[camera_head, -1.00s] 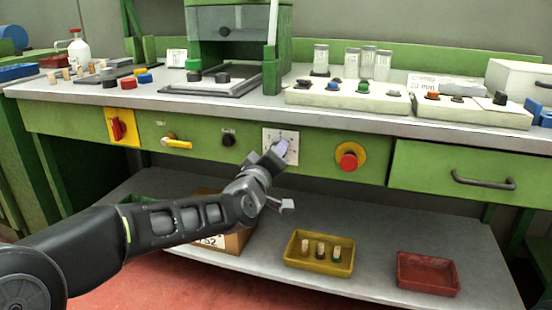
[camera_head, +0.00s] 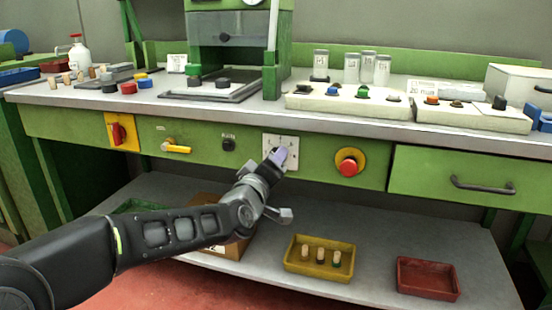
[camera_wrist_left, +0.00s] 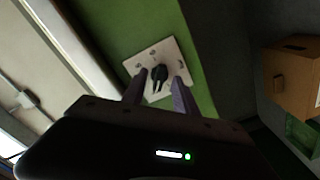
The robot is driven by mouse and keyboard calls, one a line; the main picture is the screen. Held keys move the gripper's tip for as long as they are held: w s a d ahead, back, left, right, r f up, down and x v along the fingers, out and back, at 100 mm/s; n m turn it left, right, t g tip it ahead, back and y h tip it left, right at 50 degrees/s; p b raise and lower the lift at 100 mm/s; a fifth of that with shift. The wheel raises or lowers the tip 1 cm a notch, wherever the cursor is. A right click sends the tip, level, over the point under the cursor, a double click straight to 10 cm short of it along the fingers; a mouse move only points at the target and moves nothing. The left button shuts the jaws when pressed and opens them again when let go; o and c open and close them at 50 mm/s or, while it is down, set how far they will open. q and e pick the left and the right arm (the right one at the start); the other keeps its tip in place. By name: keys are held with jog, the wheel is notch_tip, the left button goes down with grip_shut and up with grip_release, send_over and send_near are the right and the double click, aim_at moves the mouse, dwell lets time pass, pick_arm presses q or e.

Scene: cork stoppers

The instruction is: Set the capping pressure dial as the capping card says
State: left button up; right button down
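The pressure dial is a white square plate (camera_head: 290,142) on the green front panel of the bench, with marks around a dark knob. In the left wrist view the black knob (camera_wrist_left: 160,74) sits near the middle of the tilted plate (camera_wrist_left: 184,56). My left gripper (camera_head: 279,156) is at the plate and partly hides it in the head view. In the left wrist view its two purple fingers (camera_wrist_left: 158,79) are apart, one on each side of the knob, with gaps showing. Contact cannot be told. A small white card (camera_head: 177,62) stands on the bench; its print is unreadable. My right gripper is not in view.
A red emergency button (camera_head: 348,167) is right of the dial, a small black knob (camera_head: 228,143) and yellow lever (camera_head: 177,149) left. A drawer handle (camera_head: 483,187) sticks out farther right. A yellow tray (camera_head: 320,268) with stoppers and a red tray (camera_head: 427,290) are on the lower shelf.

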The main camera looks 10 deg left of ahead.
pick_arm(q)
jog(key=s+p, duration=0.1)
jog(key=s, duration=0.5)
jog(key=shift+s+a, duration=0.15)
jog(key=shift+s, duration=0.15)
